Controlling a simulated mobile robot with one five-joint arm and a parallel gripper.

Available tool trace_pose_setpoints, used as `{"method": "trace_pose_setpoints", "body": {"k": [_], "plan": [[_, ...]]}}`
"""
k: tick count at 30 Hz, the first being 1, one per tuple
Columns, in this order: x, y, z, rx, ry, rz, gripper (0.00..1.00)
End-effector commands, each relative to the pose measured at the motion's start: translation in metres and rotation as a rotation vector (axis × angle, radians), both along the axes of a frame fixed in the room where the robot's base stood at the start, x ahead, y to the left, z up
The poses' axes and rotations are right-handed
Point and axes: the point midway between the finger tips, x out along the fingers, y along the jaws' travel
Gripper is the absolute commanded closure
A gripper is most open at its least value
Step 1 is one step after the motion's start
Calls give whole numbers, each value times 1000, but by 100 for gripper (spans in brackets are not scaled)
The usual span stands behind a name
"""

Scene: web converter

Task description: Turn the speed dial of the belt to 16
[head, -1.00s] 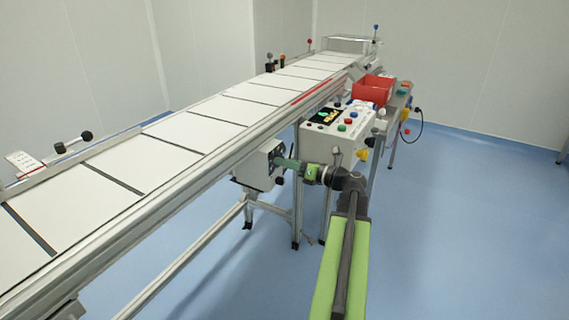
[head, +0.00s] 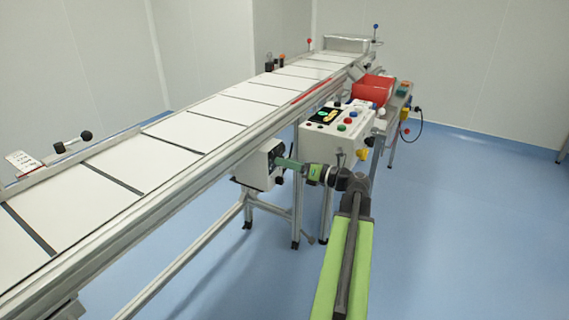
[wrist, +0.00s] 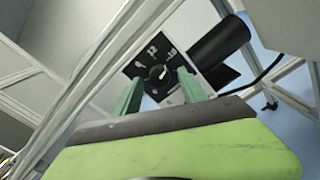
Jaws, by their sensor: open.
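The speed dial (wrist: 158,72) is a dark round knob with a light pointer on a black plate with white numbers, seen in the wrist view. The dial sits on a white control box (head: 258,164) under the belt (head: 165,152). My gripper (wrist: 160,84) is open, its two green fingers either side of the knob in the picture. I cannot tell whether they touch it. In the head view my gripper (head: 282,162) reaches the box's right side, and the dial's face is hidden there.
A black cylinder (wrist: 220,48) juts out beside the dial plate. A white control panel (head: 330,128) with coloured buttons and a red bin (head: 373,90) stand behind my arm. Metal legs and rails surround the box. The blue floor (head: 470,220) at right is clear.

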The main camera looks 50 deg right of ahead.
Motion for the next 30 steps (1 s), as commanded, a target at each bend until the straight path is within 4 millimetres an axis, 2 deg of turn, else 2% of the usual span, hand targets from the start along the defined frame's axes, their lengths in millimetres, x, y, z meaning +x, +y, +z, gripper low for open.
{"method": "trace_pose_setpoints", "body": {"k": [12,16,21,30], "plan": [[-109,-27,0,0,0,-4,50],[-136,-34,0,0,0,-2,50],[-156,-38,0,0,0,-1,50],[-159,-39,0,0,0,1,50]]}}
